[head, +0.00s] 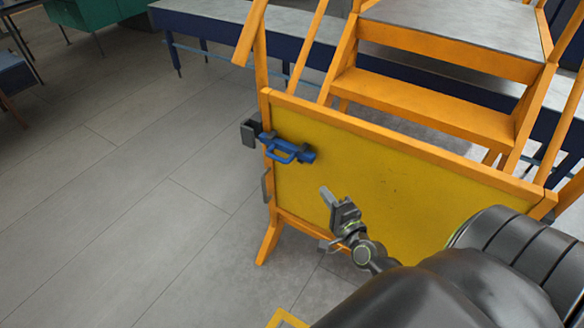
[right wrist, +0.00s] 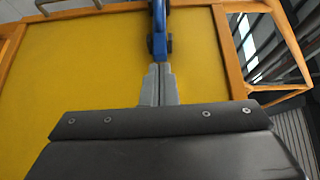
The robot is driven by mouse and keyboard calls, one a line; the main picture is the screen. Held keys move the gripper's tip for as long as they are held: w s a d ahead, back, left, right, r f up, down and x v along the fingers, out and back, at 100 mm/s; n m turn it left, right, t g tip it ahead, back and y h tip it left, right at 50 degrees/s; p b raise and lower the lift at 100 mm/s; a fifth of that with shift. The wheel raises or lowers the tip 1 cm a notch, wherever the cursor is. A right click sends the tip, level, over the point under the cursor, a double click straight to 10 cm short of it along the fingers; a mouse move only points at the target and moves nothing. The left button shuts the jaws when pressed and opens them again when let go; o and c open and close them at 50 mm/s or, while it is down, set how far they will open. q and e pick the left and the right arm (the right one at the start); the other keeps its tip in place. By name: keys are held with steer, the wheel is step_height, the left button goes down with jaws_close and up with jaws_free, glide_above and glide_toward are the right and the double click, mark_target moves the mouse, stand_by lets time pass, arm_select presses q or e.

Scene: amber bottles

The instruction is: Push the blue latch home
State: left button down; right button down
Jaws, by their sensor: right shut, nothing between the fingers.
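The blue latch (head: 285,149) sits near the upper left corner of a yellow panel (head: 390,180) with an orange frame. A dark grey catch (head: 250,132) is beside it at the frame's left edge. My right gripper (head: 325,192) is shut and empty, in front of the panel, below and to the right of the latch. In the right wrist view, the shut fingers (right wrist: 159,82) point toward the blue latch (right wrist: 158,30), which shows at the top centre. I cannot tell from this view whether they touch it. My left gripper is not in view.
Orange steps (head: 430,108) rise behind the panel. A long blue bench (head: 205,25) with a grey top runs behind. A green piece of furniture (head: 100,12) stands at the far left. The grey floor (head: 120,200) left of the panel is clear.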

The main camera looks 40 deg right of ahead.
steer(key=shift+w, duration=0.1)
glide_toward(279, 160)
steer(key=w+d, duration=0.1)
steer(key=d, duration=0.1)
steer(key=w+d+p, duration=0.1)
steer(key=w+d, duration=0.1)
steer(key=shift+w+d+f, duration=0.15)
steer(key=shift+w, duration=0.1)
steer(key=shift+w+a, duration=0.35)
steer(key=shift+w, duration=0.05)
steer(key=w, duration=0.1)
steer(key=w+a, duration=0.1)
steer(key=w, duration=0.1)
steer(key=w+a, duration=0.1)
steer(key=w, duration=0.1)
